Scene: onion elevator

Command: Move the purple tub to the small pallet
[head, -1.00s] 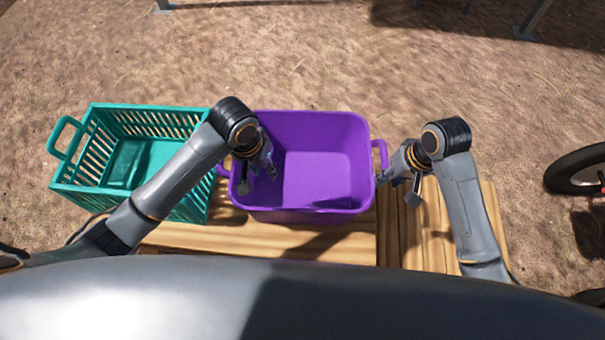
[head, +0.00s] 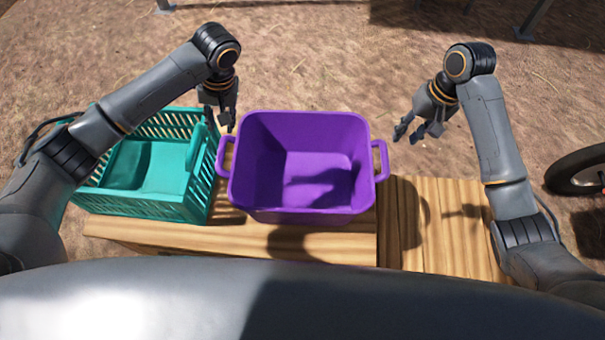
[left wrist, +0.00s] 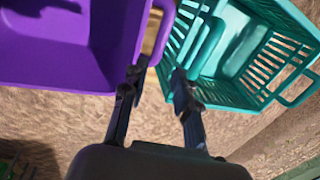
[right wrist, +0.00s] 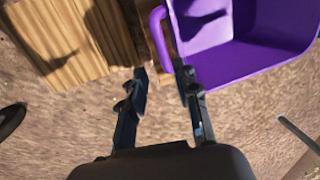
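The purple tub (head: 262,200) stands upright and looks empty, with a handle at each side. It sits on a wooden surface (head: 240,236); a second wooden surface (head: 455,240) lies to its right. I cannot tell for sure which one is the small pallet. My left gripper (head: 229,125) is open and empty, above and near the tub's left handle, between tub and crate. In the left wrist view its fingers (left wrist: 158,78) are apart. My right gripper (head: 418,137) is open and empty, apart from the right handle (head: 382,162); its spread fingers (right wrist: 162,78) show in the right wrist view.
A teal slatted crate (head: 150,205) stands close to the tub's left side, its handle near the tub. A wheel (head: 575,172) stands at the far right. Bare ground (head: 320,60) lies beyond the wood. The right wooden surface is clear.

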